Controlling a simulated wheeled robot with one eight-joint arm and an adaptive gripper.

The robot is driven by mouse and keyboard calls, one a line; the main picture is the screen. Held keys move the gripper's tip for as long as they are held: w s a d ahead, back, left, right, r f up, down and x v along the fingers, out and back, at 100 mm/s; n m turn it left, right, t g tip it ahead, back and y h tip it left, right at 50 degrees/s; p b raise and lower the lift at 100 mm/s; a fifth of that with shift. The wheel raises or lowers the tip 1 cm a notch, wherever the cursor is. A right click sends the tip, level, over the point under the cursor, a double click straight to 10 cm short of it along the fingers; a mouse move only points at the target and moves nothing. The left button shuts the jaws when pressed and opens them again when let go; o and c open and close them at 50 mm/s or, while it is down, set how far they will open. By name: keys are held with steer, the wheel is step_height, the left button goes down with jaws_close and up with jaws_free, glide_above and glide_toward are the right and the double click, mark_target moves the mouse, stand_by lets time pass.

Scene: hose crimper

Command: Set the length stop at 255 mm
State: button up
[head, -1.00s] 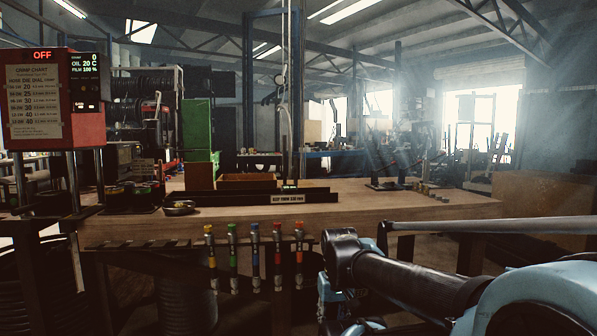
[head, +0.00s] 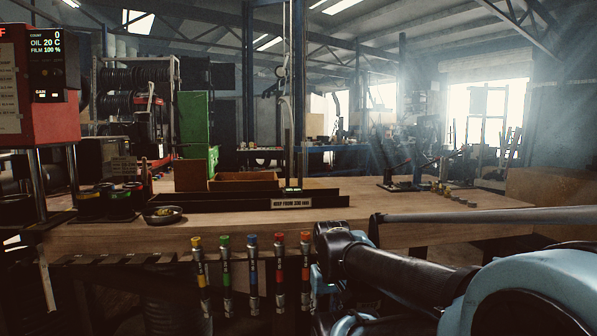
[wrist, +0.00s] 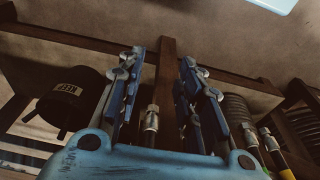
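A long black rail (head: 240,201) lies along the bench top in the head view, with a label plate (head: 291,203) on its front whose print is too small to read surely.
Several colour-banded hose tools (head: 253,270) hang along the bench's front edge. A red crimper (head: 50,95) stands left, with a small bowl (head: 163,214) near it. A wooden box (head: 243,181) sits behind the rail.

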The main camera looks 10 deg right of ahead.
step_height(320, 180, up, 49)
steer(key=t, duration=0.2)
glide_above(299, 167)
steer(key=s, duration=0.3)
steer(key=x, duration=1.6)
steer(key=shift+w+d+f, duration=0.3)
steer(key=shift+d+f, duration=0.05)
jaws_close()
